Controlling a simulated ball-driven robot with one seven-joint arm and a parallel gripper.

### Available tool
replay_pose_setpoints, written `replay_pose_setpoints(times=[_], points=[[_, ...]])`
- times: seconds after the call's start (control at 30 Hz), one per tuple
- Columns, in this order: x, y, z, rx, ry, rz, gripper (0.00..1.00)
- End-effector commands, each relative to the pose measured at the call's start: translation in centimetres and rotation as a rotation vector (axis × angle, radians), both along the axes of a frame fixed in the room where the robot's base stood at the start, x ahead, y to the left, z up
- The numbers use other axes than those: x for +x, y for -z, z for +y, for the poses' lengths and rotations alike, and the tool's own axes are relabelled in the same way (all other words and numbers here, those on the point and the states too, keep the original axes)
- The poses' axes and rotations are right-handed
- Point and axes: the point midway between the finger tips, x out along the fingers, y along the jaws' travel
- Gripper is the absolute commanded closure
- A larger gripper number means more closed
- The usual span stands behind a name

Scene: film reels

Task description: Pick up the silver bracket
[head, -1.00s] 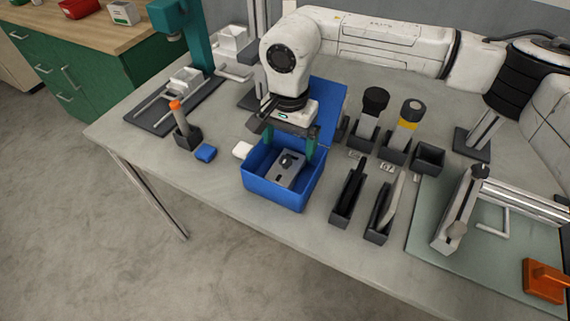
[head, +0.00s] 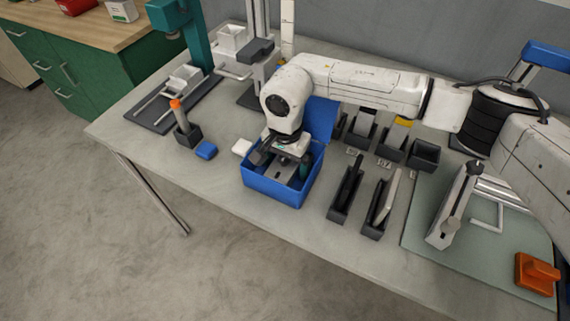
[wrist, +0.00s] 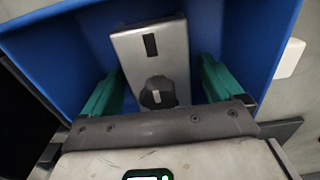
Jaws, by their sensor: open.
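The silver bracket (wrist: 155,50) lies inside the blue box (head: 273,190). In the wrist view it is a flat grey metal plate with a dark slot and a dark knob. In the head view only part of the bracket (head: 284,190) shows under my arm. My gripper (wrist: 160,80) is down inside the box with its two green fingers apart, one on each side of the bracket. A gap shows between each finger and the bracket's sides. My gripper hides much of the box's inside in the head view.
The box's blue lid (head: 322,118) stands up at the back. Dark holders (head: 346,190) with tools stand to the right. A small blue block (head: 206,150) and a white block (head: 242,147) lie to the left. The box's walls (wrist: 50,60) surround my gripper closely.

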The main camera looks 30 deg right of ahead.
Motion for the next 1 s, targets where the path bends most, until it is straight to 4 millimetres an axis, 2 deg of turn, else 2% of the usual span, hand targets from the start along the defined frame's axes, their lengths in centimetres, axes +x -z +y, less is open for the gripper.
replay_pose_setpoints(times=[0.07,0.7,1.0], points=[[0.0,-0.01,0.0,0.0,0.0,0.0,0.12],[-0.01,-0.05,0.01,0.0,0.0,0.0,0.73],[0.04,-0.28,0.0,0.001,0.0,-0.001,0.73]])
